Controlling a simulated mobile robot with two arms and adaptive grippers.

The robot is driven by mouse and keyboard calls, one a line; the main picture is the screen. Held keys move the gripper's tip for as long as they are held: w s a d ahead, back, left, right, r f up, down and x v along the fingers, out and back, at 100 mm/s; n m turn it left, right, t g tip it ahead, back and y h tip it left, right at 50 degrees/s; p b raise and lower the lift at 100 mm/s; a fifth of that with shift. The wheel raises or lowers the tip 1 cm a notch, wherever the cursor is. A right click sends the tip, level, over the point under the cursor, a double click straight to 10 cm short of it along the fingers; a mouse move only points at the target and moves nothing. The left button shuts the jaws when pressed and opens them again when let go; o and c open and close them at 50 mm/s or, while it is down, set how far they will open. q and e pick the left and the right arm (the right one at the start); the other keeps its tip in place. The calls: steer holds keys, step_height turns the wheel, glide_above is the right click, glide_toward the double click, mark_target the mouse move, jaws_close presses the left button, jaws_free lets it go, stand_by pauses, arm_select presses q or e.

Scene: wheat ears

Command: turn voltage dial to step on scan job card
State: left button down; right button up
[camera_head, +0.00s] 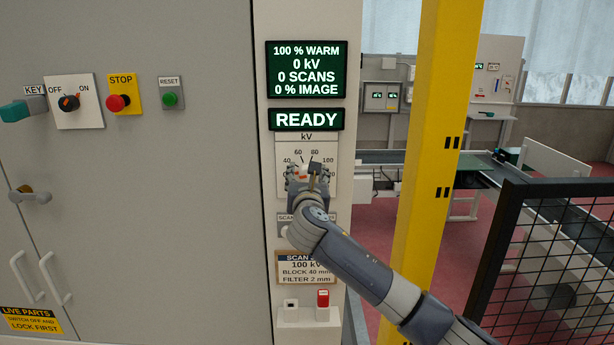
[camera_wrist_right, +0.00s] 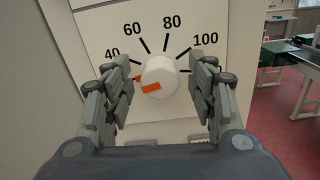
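The white voltage dial (camera_wrist_right: 161,76) sits on a kV scale plate (camera_head: 322,190) with marks 40, 60, 80 and 100; a further number is partly hidden by a finger. Its orange mark (camera_wrist_right: 151,87) faces the lower left, below the 40 line. My right gripper (camera_wrist_right: 166,70) is open, with its fingers left and right of the dial and gaps on both sides. In the head view my right gripper (camera_head: 306,176) covers much of the dial. The scan job card (camera_head: 306,268) below reads 100 kV, block 40 mm, filter 2 mm. My left gripper is out of view.
The display (camera_head: 306,69) shows 100 % warm, 0 kV, 0 scans, 0 % image; the lower screen (camera_head: 306,119) reads READY. A key switch (camera_head: 69,103), red stop button (camera_head: 117,103) and green reset button (camera_head: 170,98) are left. A yellow post (camera_head: 436,120) stands right.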

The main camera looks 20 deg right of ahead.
steer(key=c, duration=1)
